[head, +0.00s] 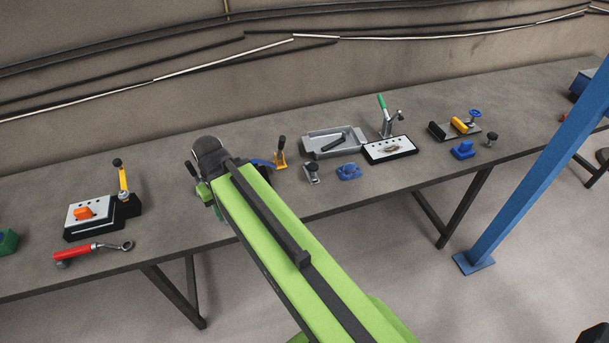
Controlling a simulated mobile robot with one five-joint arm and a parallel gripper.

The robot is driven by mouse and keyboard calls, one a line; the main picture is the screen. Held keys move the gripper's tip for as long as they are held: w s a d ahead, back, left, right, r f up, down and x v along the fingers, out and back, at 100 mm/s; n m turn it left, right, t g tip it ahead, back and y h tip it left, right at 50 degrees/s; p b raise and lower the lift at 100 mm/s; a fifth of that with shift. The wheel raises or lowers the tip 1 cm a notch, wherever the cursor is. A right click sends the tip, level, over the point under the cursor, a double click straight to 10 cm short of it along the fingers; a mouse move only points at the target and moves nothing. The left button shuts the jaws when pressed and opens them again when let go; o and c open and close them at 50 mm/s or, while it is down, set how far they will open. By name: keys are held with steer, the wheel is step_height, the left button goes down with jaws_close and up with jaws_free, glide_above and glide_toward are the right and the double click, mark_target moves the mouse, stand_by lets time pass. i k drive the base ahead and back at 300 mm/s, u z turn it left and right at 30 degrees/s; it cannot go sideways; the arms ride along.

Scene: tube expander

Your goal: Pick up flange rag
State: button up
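I cannot tell for sure which thing is the flange rag. A small crumpled-looking blue item (348,171) lies near the front edge of the workbench, right of my arm. A second small blue item (462,150) lies further right on the bench. My green arm reaches over the bench, and its dark end, with my gripper (203,190), is at the left of these blue items and well apart from the nearer one. The fingers are small and partly hidden by the arm, so their opening does not show clearly.
The grey workbench (160,160) runs along the wall. A red-handled tool (85,250) lies left. A blue post (540,180) stands in front at right.

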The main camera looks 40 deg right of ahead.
mark_target(349, 170)
steer(key=u, duration=1.2)
steer(key=k, duration=1.55)
steer(key=z, duration=0.6)
steer(key=i, duration=1.5)
steer(key=u, duration=0.05)
